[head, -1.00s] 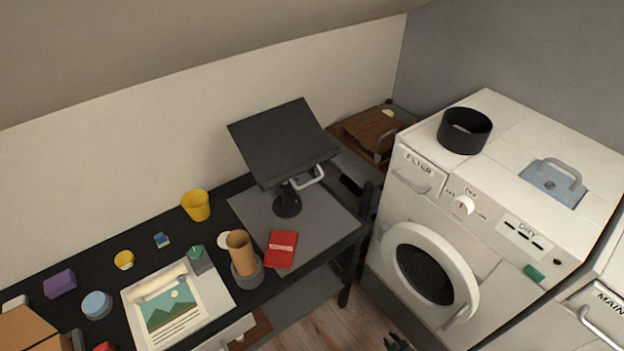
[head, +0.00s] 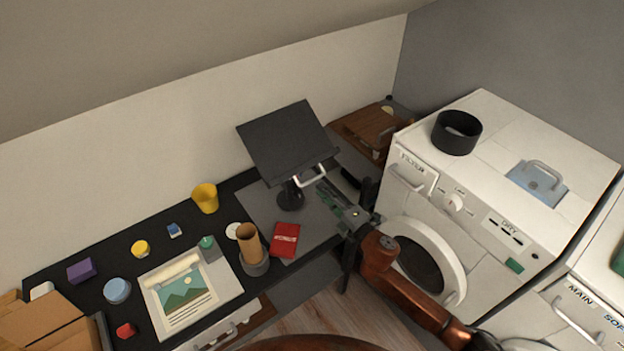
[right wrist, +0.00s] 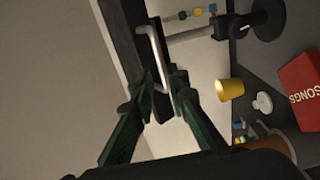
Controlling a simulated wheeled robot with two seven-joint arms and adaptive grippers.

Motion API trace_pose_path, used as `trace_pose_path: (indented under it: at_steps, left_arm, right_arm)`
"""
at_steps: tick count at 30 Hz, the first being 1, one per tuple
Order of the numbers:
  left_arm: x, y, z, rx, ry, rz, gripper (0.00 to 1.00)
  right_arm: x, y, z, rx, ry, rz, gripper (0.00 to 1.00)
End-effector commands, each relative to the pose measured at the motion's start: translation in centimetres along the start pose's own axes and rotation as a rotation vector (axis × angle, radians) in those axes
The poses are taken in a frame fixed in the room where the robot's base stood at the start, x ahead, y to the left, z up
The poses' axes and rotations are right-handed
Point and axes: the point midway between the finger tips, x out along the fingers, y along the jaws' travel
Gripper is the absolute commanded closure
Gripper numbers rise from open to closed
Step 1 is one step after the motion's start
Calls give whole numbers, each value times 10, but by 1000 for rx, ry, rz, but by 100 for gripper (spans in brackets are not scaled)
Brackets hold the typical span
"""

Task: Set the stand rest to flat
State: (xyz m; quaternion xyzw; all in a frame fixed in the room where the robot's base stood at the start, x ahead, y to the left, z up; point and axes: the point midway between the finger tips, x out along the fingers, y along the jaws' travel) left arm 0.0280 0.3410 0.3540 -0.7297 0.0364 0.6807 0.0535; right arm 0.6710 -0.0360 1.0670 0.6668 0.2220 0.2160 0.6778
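The stand (head: 291,197) is on a grey mat on the black desk. Its dark rest plate (head: 288,142) is tilted, its near edge lower than its far edge. A pale handle (head: 311,178) sticks out at the near right of the rest; the handle also shows in the right wrist view (right wrist: 153,48). My right gripper (head: 325,187) is just below and right of the handle. In the right wrist view its green fingers (right wrist: 164,82) are apart, with the handle's lower end between their tips; contact cannot be told. My left gripper is out of view.
A red book (head: 285,240) and a brown cylinder (head: 250,243) in a grey holder are in front of the stand. A yellow cup (head: 205,198) is left of it. A white washing machine (head: 480,190) stands close on the right. A brown wooden box (head: 369,129) is behind.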

Motion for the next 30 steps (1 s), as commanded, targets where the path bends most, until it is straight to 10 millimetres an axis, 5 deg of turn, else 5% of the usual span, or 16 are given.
trace_pose_path:
  at_steps: [12, 23, 30]
  left_arm:
    - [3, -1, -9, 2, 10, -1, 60]
    - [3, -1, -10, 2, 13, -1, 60]
    - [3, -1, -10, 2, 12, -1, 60]
  right_arm:
    - [60, -1, 0, 4, -1, 0, 86]
    - [66, -1, 0, 4, -1, -1, 86]
    - [66, -1, 0, 4, -1, -1, 100]
